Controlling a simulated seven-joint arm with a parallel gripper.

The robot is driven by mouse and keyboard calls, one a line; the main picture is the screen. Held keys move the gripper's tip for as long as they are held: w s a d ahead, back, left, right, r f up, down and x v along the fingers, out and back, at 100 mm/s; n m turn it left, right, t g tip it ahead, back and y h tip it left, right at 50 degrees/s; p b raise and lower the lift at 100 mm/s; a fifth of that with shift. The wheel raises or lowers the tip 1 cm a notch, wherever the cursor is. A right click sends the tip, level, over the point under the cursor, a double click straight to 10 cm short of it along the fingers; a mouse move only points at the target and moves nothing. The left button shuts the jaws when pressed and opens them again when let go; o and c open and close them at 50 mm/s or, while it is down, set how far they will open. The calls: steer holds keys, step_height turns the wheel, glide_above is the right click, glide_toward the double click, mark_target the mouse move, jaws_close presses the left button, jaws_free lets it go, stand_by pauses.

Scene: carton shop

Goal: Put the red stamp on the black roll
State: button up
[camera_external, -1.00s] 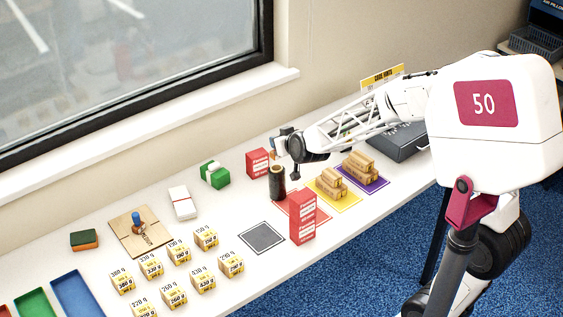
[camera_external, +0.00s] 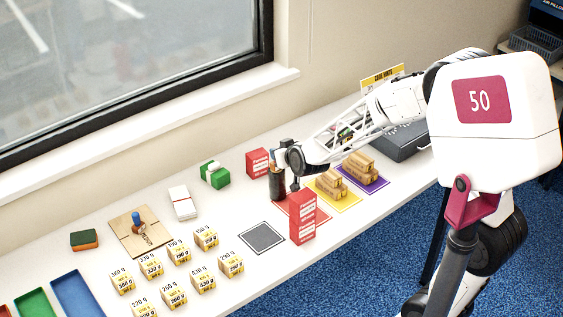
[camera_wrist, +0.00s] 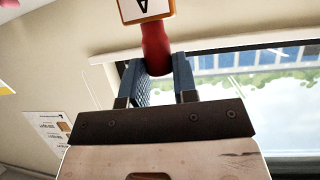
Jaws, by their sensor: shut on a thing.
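The red stamp (camera_wrist: 155,45) is in my gripper (camera_wrist: 160,75). In the wrist view its red handle is between the two blue-grey fingers, and its pale, orange-edged end with a dark letter points away from them. In the external view my gripper (camera_external: 284,158) is at the top of the black roll (camera_external: 277,186), which stands upright near the red mat (camera_external: 292,207). The wrist partly covers the roll's top. The stamp is not clear there, and I cannot tell whether it touches the roll.
Red cartons stand behind (camera_external: 257,163) and in front (camera_external: 303,218) of the roll. Stacked boxes (camera_external: 330,184) are on the yellow mat to the right. A blue-handled stamp (camera_external: 138,218) is on a board at left. The grey mat (camera_external: 262,237) is bare.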

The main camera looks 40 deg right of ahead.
steer(key=o, duration=0.9)
steer(key=shift+f, duration=0.1)
steer(key=shift+s+a+r, duration=0.1)
steer(key=shift+s+r, duration=0.35)
steer(key=shift+r, duration=0.95)
steer(key=shift+s+r, duration=0.45)
steer(key=shift+r, duration=1)
steer(key=shift+s+a+r, duration=0.1)
steer(key=shift+s+r, duration=0.35)
steer(key=shift+r, duration=0.95)
